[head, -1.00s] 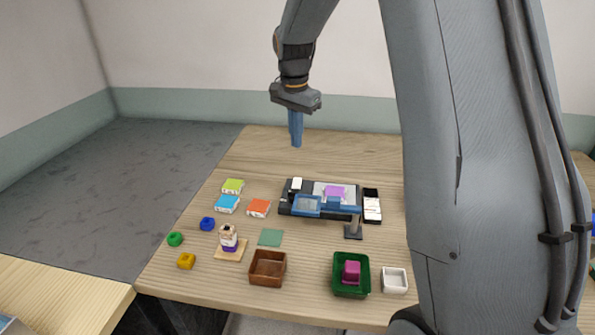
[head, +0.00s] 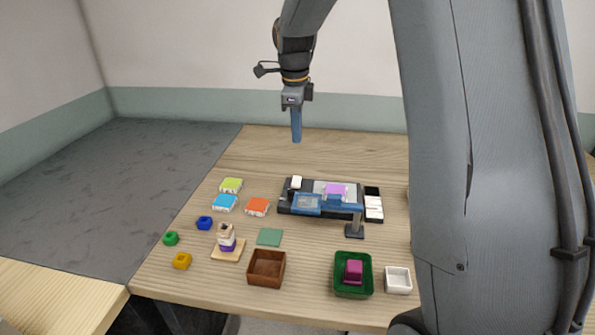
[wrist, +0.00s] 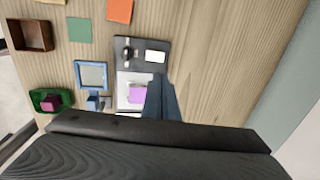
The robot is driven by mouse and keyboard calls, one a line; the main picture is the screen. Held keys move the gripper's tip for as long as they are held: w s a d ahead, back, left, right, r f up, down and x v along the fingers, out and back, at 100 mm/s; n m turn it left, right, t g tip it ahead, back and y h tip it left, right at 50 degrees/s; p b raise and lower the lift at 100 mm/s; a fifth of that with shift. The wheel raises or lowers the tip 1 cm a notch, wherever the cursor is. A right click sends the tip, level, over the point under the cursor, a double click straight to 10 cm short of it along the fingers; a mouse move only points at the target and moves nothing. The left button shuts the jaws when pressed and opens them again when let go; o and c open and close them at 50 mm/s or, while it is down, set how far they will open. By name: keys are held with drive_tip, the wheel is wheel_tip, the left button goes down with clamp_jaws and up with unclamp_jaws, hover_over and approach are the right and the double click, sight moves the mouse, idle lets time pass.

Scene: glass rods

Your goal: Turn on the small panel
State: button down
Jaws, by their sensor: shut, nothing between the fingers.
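A small narrow panel (head: 373,205), black at its far end and white on the rest, lies at the right end of a dark board (head: 284,209). I cannot make out a switch or whether it is lit. In the wrist view the panel is mostly hidden behind my gripper. My gripper (head: 296,141) points down, blue fingers together and empty, above the far part of the table, behind and well above the board. In the wrist view its fingers (wrist: 160,80) show beside the dark board (wrist: 132,44). A white block (head: 296,182) sits on the board's far left.
A blue-framed pane (head: 307,204) and a purple piece (head: 335,190) are at the board, with a stand (head: 354,231) in front. Lime, blue and orange boxes (head: 257,207) lie left. A brown box (head: 266,267), green tray (head: 338,289) and white box (head: 398,280) stand nearer. The far table is clear.

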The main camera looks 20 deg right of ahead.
sight(298, 178)
drive_tip(key=f+p, duration=0.1)
drive_tip(key=f, duration=0.3)
drive_tip(key=w+f+p, duration=0.1)
drive_tip(key=f+p, duration=0.1)
drive_tip(key=f, duration=0.3)
drive_tip(key=w+d+f+p, duration=0.1)
drive_tip(key=f, duration=0.4)
drive_tip(key=shift+p, duration=0.3)
